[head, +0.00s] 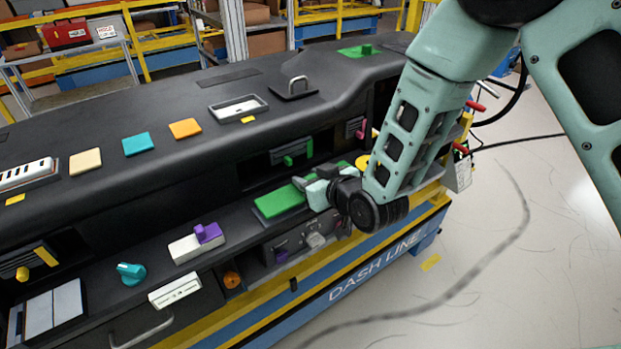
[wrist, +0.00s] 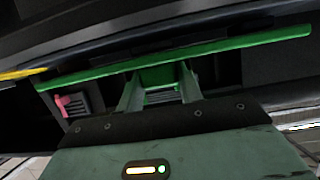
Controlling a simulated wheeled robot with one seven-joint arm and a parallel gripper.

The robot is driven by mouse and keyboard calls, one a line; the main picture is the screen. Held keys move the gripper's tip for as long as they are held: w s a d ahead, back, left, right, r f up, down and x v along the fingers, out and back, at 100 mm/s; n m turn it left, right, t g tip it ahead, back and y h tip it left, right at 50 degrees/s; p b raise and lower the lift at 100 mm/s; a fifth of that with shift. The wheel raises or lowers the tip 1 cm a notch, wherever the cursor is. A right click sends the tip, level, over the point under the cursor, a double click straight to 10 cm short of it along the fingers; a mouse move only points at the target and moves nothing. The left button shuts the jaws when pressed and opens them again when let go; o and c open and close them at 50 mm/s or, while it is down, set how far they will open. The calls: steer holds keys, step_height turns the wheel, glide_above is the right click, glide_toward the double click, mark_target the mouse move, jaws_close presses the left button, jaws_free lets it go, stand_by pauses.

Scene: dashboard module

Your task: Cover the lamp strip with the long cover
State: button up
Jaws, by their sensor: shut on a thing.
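A long flat green plate (head: 280,201), which looks like the long cover, is at my gripper (head: 320,190) in front of the dashboard. In the wrist view the same green plate (wrist: 230,55) spans most of the picture, slightly tilted. My gripper (wrist: 160,88) is shut on the green block under it. My gripper hides part of the plate in the head view. A white strip with several dark marks (head: 26,174) lies at the left on the dashboard top; I cannot tell whether it is the lamp strip.
A cream tile (head: 85,161), a teal tile (head: 137,144) and an orange tile (head: 185,128) lie on the dashboard top. A white frame (head: 239,107) and a handle (head: 298,87) are further right. The front ledge holds a purple slider (head: 208,234) and a teal knob (head: 131,273).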

steer(key=shift+f, duration=0.15)
steer(key=o, duration=1.1)
steer(key=shift+c, duration=0.2)
steer(key=shift+s, duration=0.1)
steer(key=p+v, duration=1.4)
steer(key=v, duration=0.3)
steer(key=shift+d, duration=0.2)
